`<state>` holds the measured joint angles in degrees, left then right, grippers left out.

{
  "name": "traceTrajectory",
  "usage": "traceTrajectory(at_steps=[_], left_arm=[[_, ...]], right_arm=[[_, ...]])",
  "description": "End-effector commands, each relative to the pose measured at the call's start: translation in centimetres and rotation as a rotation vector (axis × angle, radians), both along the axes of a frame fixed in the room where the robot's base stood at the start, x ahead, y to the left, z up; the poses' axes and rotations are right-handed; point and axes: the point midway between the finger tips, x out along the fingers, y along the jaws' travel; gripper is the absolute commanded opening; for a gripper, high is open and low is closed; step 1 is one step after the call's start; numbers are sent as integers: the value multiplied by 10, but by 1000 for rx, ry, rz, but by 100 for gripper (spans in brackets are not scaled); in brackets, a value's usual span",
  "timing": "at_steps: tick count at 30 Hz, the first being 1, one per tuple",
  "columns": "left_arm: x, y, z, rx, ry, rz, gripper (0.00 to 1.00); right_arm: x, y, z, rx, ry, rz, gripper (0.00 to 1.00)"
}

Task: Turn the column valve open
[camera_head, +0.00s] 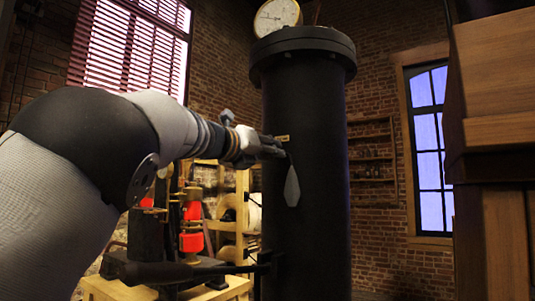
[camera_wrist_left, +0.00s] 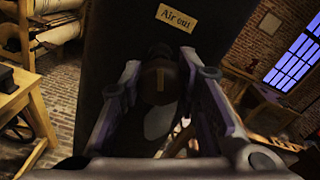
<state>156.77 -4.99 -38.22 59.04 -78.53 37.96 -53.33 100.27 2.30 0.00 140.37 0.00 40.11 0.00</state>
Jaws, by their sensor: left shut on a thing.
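The tall black column (camera_head: 305,230) stands in the middle of the head view, with its wide flanged top. The column valve has a pale grey, leaf-shaped handle (camera_head: 291,187) that hangs down against the column's front. My left gripper (camera_head: 272,150) reaches in from the left to the top of this handle. In the left wrist view the valve's round brownish hub (camera_wrist_left: 160,82) lies between the two fingers, with the pale handle (camera_wrist_left: 160,120) below it. The left gripper is shut on the valve; its exact contact is dark. My right gripper is not in view.
An "Air out" label (camera_wrist_left: 177,15) is above the valve. A round gauge (camera_head: 277,16) tops the column. A dark horizontal bar (camera_head: 190,270) meets the column low down. A wooden bench (camera_head: 225,290) with red-coiled apparatus stands left; wooden furniture (camera_head: 495,150) stands close right.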

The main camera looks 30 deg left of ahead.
Motion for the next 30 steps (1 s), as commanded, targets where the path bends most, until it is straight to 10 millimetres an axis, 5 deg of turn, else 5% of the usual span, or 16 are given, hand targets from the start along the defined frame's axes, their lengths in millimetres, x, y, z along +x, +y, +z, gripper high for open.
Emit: traceTrajectory(at_steps=[30], left_arm=[[0, -1, 0, -921, 130, -1, 2]], right_arm=[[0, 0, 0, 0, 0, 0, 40]])
